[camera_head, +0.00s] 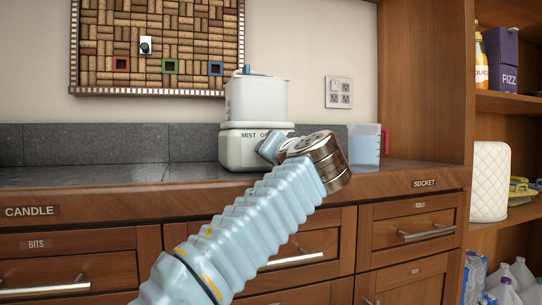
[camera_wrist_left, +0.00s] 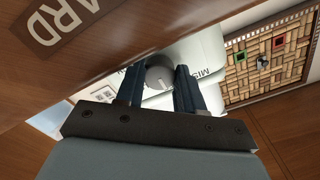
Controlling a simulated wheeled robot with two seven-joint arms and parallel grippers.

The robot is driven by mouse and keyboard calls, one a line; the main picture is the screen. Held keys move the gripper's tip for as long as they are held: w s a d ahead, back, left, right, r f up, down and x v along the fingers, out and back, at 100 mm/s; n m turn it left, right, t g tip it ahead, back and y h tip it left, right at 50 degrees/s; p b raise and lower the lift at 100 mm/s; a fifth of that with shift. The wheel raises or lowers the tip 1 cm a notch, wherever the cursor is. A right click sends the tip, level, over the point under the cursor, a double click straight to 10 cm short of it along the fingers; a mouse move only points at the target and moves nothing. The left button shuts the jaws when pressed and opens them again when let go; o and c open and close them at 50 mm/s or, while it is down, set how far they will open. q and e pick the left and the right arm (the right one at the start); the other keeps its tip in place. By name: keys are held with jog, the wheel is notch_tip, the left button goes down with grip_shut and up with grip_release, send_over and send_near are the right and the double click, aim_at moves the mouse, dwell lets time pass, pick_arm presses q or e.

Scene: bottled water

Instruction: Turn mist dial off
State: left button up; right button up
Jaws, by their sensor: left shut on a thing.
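The mist unit (camera_head: 240,155) is a white box on the counter with a white tank (camera_head: 257,100) on top. In the left wrist view the grey round dial (camera_wrist_left: 160,76) sits on the unit's white face. My left gripper (camera_wrist_left: 157,82) has its two dark fingers on either side of the dial, shut on it. In the head view my wrist and arm cover the dial and fingers. My right gripper is in neither view.
A translucent blue jug (camera_head: 363,147) with a pink handle stands right of the unit on the counter (camera_head: 90,178). Wooden drawers (camera_head: 410,233) lie below. A corkboard (camera_head: 150,45) and a wall outlet (camera_head: 339,92) are behind. The counter's left part is clear.

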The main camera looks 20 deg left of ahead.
pick_arm(q)
jog(key=shift+f, duration=0.15)
jog(key=o, duration=1)
jog(key=shift+o, duration=0.2)
jog(key=b+v, duration=0.1)
jog(key=v, duration=1.2)
jog(key=shift+s+d, duration=0.3)
